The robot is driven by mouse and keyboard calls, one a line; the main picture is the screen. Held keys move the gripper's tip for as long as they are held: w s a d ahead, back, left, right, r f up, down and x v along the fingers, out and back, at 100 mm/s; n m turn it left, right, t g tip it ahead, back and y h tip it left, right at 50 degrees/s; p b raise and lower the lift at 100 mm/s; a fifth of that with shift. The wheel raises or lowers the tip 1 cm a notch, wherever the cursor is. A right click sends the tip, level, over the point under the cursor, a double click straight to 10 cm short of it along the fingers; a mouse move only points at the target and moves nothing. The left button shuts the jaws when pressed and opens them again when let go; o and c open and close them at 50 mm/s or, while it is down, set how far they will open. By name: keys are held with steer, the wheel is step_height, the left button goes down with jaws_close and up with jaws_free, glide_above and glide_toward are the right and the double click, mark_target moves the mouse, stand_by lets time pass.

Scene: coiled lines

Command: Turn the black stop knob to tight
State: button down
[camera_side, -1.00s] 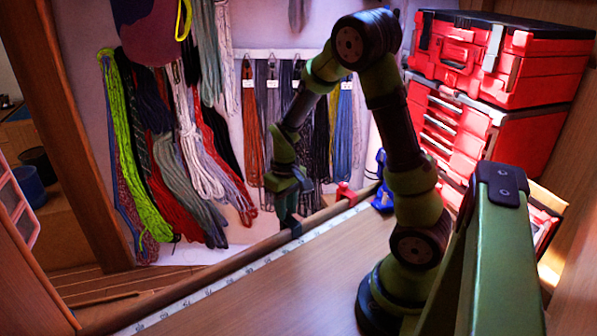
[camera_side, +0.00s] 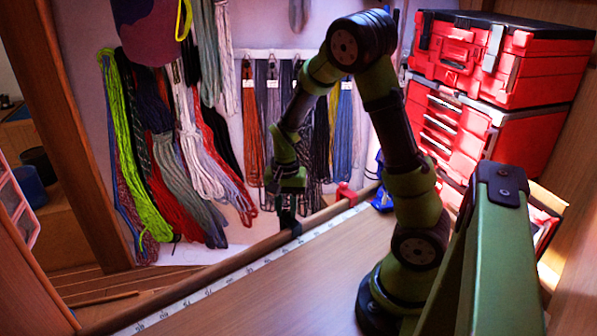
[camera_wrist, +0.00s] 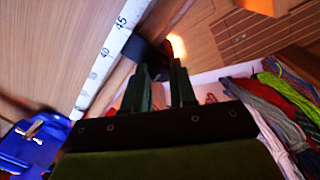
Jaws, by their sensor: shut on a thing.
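The black stop (camera_side: 296,229) sits on the long wooden rail (camera_side: 205,274). My gripper (camera_side: 287,215) points down over the stop, right at its top. In the wrist view the dark body of the stop (camera_wrist: 148,53) shows just past the fingertips of my gripper (camera_wrist: 160,68). The two fingers stand a little apart, shut on the black knob. The knob is mostly hidden between and behind the fingers, so its angle cannot be read.
A tape measure (camera_side: 215,287) runs along the bench edge beside the rail. A red stop (camera_side: 345,191) and a blue object (camera_side: 382,197) lie farther right. Coiled ropes (camera_side: 195,150) hang behind the rail. Red tool boxes (camera_side: 500,60) stand at the right. The bench top (camera_side: 310,275) is clear.

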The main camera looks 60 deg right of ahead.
mark_target(286, 211)
steer(key=shift+r+m, duration=0.1)
steer(key=shift+m, duration=0.4)
steer(key=c, duration=0.9)
jaws_free()
step_height(286, 211, up, 17)
steer(key=shift+w, duration=0.1)
steer(key=s+a+r+n+t+y, duration=0.1)
steer(key=s+a+n+t, duration=0.2)
steer(key=a, duration=0.5)
steer(key=s+a+r+n+t+y, duration=0.1)
steer(key=s+a+r+n+t, duration=0.1)
steer(key=s+a+n+t, duration=0.2)
steer(key=s+a+n, duration=0.1)
steer(key=a+n, duration=0.2)
steer(key=a, duration=0.1)
steer(key=shift+n, duration=0.3)
